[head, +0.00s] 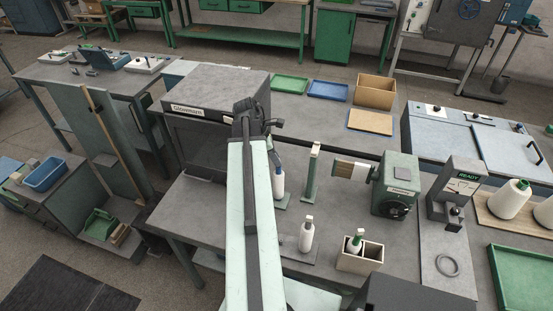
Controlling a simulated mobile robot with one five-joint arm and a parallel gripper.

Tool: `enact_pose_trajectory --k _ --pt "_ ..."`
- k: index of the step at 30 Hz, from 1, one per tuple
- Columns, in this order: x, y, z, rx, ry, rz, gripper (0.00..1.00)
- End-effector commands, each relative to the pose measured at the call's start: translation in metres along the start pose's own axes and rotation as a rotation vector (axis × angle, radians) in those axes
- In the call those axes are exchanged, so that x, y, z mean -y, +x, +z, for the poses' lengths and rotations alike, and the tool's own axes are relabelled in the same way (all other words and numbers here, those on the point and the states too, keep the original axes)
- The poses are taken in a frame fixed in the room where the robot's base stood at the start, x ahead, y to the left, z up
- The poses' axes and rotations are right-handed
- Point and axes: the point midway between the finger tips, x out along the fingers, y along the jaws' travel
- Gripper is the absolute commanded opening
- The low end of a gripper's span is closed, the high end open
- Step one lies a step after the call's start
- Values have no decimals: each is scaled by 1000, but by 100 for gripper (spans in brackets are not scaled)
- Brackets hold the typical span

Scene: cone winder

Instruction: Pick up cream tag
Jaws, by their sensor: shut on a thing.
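My gripper (271,126) is at the far end of my raised arm, seen from behind, in front of the dark grey cabinet. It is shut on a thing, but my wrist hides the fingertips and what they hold. I cannot make out the cream tag for sure. A small cream patch shows on top of a green post (311,176), to the right of my gripper; I cannot tell whether it is a tag.
On the bench stand a blue-capped bottle (278,182), a white bottle (306,234), a wooden box (360,255) holding a green-capped bottle, and a green winder (397,183). Green (290,84) and blue (328,90) trays lie behind. Bare bench shows around them.

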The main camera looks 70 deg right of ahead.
Motion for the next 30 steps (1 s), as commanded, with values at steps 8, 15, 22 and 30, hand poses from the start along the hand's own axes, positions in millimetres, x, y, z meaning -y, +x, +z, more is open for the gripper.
enact_pose_trajectory --k 8,15,22,30 --pt "0 -60 25 0 0 0 1" --pt "0 -84 35 0 1 0 1" --pt "0 -86 36 0 1 0 1" --pt "0 -101 43 0 1 -1 1"
